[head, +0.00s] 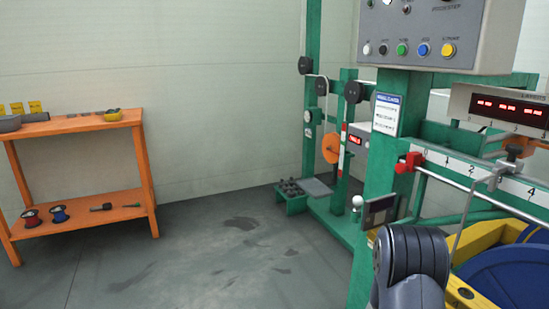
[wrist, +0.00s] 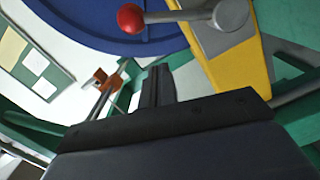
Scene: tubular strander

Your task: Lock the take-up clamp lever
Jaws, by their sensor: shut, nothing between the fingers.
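The clamp lever shows at the top of the wrist view, with a red ball knob (wrist: 130,17) and a grey arm (wrist: 180,16) running right to a round grey hub (wrist: 229,14). The hub sits on a grey plate on a yellow frame (wrist: 240,75). A blue reel (wrist: 90,20) lies behind the knob. My gripper (wrist: 157,72) is shut and empty, its fingertips below the lever in the picture and apart from it. In the head view my arm hides part of the machine, and I cannot make out the lever or gripper there.
The green machine frame (head: 385,180) stands right, with a control panel (head: 435,35) above. The yellow frame (head: 485,245) and blue reel (head: 515,278) are at lower right. An orange bench (head: 75,125) stands left. The floor (head: 220,245) between is clear.

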